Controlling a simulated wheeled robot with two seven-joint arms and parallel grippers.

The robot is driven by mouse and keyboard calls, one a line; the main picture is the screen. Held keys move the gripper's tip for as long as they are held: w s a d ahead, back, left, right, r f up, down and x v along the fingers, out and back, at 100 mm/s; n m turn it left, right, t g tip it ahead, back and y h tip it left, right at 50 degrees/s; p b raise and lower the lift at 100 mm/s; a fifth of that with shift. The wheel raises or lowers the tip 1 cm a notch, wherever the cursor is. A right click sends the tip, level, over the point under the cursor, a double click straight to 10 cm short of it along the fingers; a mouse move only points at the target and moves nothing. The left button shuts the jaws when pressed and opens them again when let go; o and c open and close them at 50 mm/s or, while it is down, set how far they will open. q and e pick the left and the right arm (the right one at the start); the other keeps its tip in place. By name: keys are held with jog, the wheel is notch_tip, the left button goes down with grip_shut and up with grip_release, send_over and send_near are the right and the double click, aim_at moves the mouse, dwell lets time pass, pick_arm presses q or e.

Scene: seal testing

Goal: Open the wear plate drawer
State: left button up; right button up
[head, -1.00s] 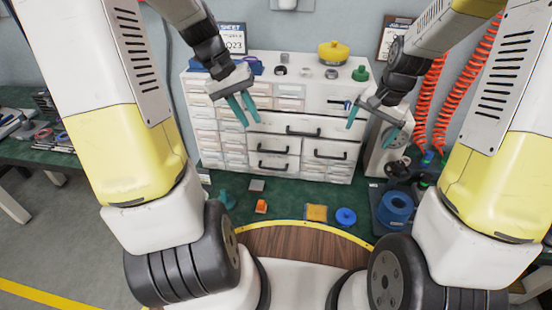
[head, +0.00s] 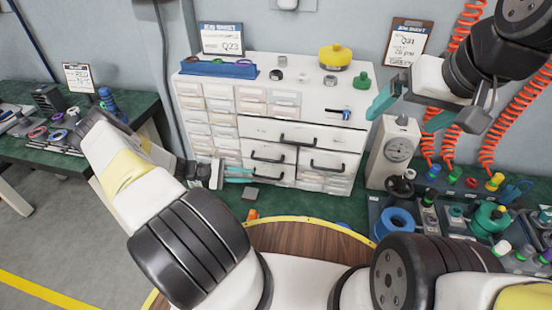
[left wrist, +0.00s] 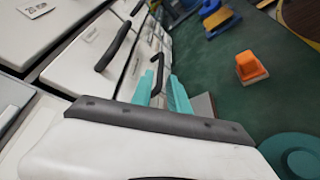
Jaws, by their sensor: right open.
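The white drawer cabinet (head: 285,120) stands against the wall, with a wide upper drawer (head: 300,131) and smaller drawers with dark handles below. All its drawers look shut, and their labels are too small to read. My left gripper (head: 240,175) is open, low at the front of the cabinet, just left of the lowest left handle (head: 267,177). In the left wrist view its teal fingers (left wrist: 163,90) are apart, with a dark handle (left wrist: 158,72) showing between and beyond them. I cannot tell if they touch it. My right gripper (head: 405,115) is open and empty, right of the cabinet.
A yellow container (head: 335,57), a green part (head: 362,78) and a blue rack (head: 218,68) stand on the cabinet top. An orange block (left wrist: 250,66) lies on the green surface near my left gripper.

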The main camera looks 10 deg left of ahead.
aim_at(261, 177)
pick_arm(q)
jog(key=shift+w+f, duration=0.1)
jog(key=shift+f, duration=0.2)
jog(key=shift+w+d, duration=0.15)
jog(key=shift+d, duration=0.25)
jog(key=x, duration=0.7)
jog(key=shift+f, duration=0.1)
jog(key=shift+c, duration=0.4)
grip_shut()
dwell(0.4)
